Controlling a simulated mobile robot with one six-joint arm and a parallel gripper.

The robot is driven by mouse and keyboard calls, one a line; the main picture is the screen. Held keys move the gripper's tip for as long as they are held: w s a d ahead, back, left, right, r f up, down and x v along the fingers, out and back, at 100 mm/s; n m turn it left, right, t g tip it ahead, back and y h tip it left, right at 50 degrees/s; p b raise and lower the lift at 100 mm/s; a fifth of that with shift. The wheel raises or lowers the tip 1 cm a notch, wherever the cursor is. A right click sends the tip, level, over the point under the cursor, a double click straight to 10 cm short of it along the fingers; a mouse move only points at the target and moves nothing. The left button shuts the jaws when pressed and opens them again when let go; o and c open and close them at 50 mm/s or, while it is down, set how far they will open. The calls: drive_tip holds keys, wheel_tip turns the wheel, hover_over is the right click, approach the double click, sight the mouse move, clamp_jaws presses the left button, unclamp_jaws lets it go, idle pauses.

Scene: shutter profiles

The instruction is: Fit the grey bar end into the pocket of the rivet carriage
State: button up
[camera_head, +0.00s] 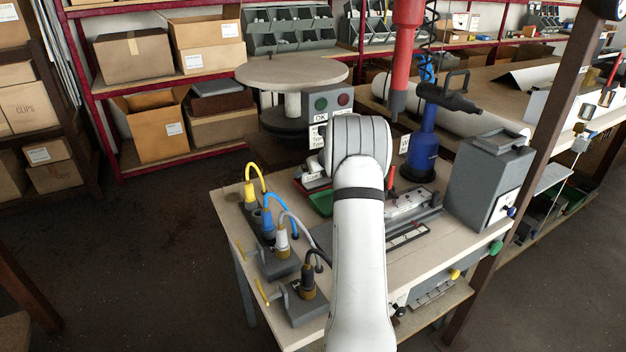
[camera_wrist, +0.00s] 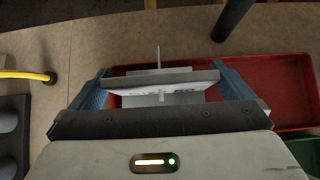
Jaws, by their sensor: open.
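My gripper (camera_wrist: 160,72) shows in the wrist view with its two blue-grey fingers spread wide. A light grey piece with a flat plate and a thin upright tongue, which looks like the grey bar end (camera_wrist: 165,78), lies between the fingers, over or in a red tray (camera_wrist: 275,90). I cannot tell whether the fingers touch it. In the head view my arm hides the gripper and this piece. A grey slotted fixture on the bench, perhaps the rivet carriage (camera_head: 408,203), stands just right of my arm. Its pocket is not clear.
Connectors with yellow, blue and grey cables (camera_head: 268,225) stand at the bench's left. A blue tool (camera_head: 424,140) and a grey box (camera_head: 490,175) stand at the right. A red column (camera_head: 405,45) hangs above. A green tray (camera_head: 320,203) lies partly hidden behind my arm.

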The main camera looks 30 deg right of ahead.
drive_tip(key=c, duration=0.7)
